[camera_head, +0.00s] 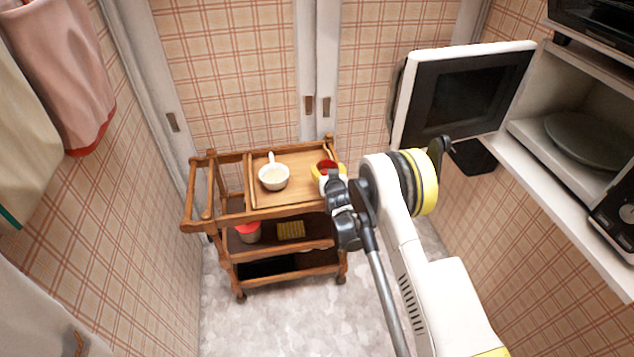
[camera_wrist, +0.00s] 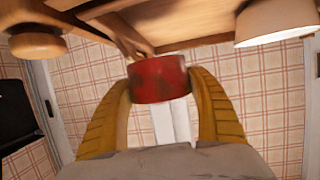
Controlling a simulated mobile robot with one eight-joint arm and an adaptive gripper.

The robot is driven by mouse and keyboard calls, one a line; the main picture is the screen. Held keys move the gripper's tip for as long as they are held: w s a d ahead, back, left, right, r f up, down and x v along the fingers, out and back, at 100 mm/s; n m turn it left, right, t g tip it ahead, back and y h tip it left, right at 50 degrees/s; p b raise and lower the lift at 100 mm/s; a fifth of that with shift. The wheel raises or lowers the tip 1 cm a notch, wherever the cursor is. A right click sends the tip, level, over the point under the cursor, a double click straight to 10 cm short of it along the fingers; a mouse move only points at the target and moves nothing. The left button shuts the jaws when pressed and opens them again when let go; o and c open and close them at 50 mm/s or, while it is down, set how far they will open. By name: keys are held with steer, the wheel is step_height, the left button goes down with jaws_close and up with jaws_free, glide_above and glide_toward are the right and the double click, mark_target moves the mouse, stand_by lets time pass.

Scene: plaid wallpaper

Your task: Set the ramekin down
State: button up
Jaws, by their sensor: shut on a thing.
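The red ramekin (camera_wrist: 160,80) is between the two yellow fingers of my gripper (camera_wrist: 158,92) in the wrist view, and the gripper is shut on it. In the head view the ramekin (camera_head: 326,166) shows as a small red patch at the right end of the wooden trolley's top (camera_head: 232,217), with my gripper (camera_head: 322,172) around it. My wrist hides part of the gripper and the trolley corner. I cannot tell whether the ramekin touches the trolley top or is held just above it.
A white bowl (camera_head: 273,177) with a spoon-like handle stands on the wooden tray (camera_head: 300,200), left of my gripper. A red-topped container (camera_head: 248,233) and a yellow item (camera_head: 291,230) are on the shelf below. An open microwave door (camera_head: 465,95) juts out at right.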

steer(key=w+a+f, duration=0.1)
steer(key=a, duration=0.1)
steer(key=w+a+f+b, duration=0.1)
steer(key=f, duration=0.1)
steer(key=shift+w+a, duration=0.1)
steer(key=shift+a, duration=0.25)
step_height(320, 180, down, 4)
steer(key=shift+r+b, duration=0.1)
steer(key=shift+b, duration=1.15)
steer(key=shift+r, duration=0.1)
steer(key=o, duration=1.1)
steer(key=shift+d+r, duration=0.1)
